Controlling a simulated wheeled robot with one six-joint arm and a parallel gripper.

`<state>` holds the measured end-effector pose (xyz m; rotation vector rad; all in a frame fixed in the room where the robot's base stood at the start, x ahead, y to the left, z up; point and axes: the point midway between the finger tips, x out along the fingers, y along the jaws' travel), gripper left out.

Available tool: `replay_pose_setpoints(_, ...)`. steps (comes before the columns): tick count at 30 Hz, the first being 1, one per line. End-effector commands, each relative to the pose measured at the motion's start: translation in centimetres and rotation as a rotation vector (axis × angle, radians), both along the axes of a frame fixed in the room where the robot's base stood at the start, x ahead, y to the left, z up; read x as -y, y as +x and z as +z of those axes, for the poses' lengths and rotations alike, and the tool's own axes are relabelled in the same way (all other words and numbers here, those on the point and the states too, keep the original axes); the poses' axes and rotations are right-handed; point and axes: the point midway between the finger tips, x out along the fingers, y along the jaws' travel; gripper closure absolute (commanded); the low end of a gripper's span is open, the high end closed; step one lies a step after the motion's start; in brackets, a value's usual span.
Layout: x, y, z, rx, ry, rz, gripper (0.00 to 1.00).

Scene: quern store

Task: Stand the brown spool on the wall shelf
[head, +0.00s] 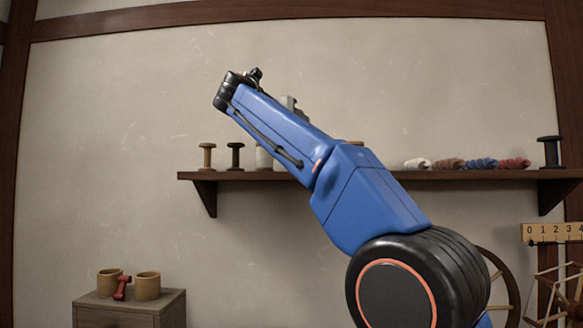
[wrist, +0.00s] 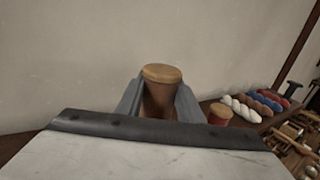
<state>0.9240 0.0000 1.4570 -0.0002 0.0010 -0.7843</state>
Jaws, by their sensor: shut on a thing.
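The brown spool (wrist: 160,98), with a round tan top and a darker brown body, is between the two grey fingers of my gripper (wrist: 160,94) in the wrist view. My gripper is shut on it, and it looks upright there. Its lower end is hidden behind the gripper body. In the head view my arm hides most of the gripper, and the held spool cannot be made out. The wall shelf (head: 450,175) is a long dark board on brackets, running behind my arm. A stretch of it is hidden by the arm.
On the shelf stand a light brown spool (head: 207,156), a dark spool (head: 235,156) and a black spool (head: 551,152). Several yarn skeins (head: 480,163) lie to the right. A reddish tan-topped thing (wrist: 219,114) stands right of my gripper. A cabinet (head: 130,301) bears cups.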

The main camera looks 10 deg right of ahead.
Motion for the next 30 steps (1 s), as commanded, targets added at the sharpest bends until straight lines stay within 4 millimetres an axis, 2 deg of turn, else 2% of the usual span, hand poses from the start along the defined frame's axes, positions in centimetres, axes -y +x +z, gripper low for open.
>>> replay_pose_setpoints(10,0.1,-0.1,-4.6,-0.002,-0.001,-0.001,0.93)
replay_pose_setpoints(17,0.0,-0.1,-6.1,0.0,-0.001,0.0,0.93)
replay_pose_setpoints(24,0.1,-0.1,-9.0,-0.001,-0.001,0.0,0.93)
replay_pose_setpoints(30,0.0,0.0,-9.5,0.001,-0.001,0.0,0.93)
